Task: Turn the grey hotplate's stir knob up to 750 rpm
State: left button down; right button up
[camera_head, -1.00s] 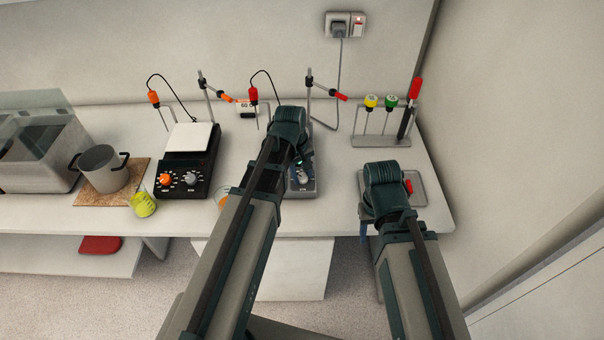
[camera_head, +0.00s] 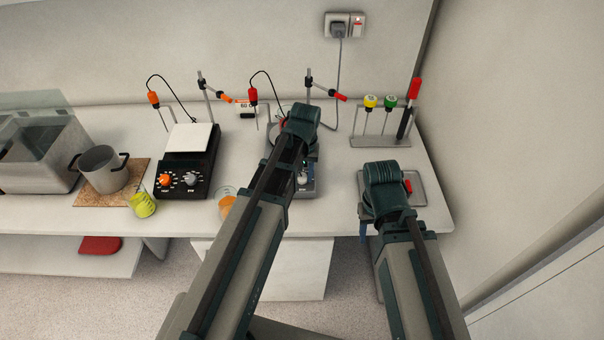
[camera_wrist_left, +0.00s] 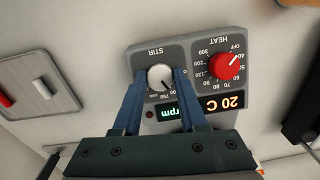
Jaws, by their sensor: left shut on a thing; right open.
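The grey hotplate (camera_head: 308,188) stands on the bench, partly hidden by my left arm in the head view. In the left wrist view its panel (camera_wrist_left: 196,52) appears upside down, with a pale stir knob (camera_wrist_left: 159,76) beside a red heat knob (camera_wrist_left: 224,67). My left gripper (camera_wrist_left: 160,80) is shut on the stir knob, one finger on each side. The knob's dark mark points towards the lower right, near the 750 label. The green rpm display (camera_wrist_left: 168,113) is partly covered by a finger; its number is hidden. The orange display reads 20 C.
A black hotplate (camera_head: 188,160) with orange and grey knobs stands to the left. A beaker of orange liquid (camera_head: 226,203) is close to my left arm.

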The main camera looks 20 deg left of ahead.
pick_arm(q)
jog(key=m+y, duration=0.1)
jog(key=m, duration=0.4)
jog(key=shift+d, duration=0.1)
jog(key=shift+y, duration=0.3)
dwell(0.4)
jog(key=shift+c, duration=2.2)
grip_release()
jog(key=shift+r, duration=0.15)
notch_tip(320, 180, up, 13)
jog(key=d+p, duration=0.2)
jog(key=p, duration=1.1)
jog(key=shift+s+d+r, duration=0.15)
jog(key=shift+s+d, duration=0.05)
jog(key=shift+s, duration=0.05)
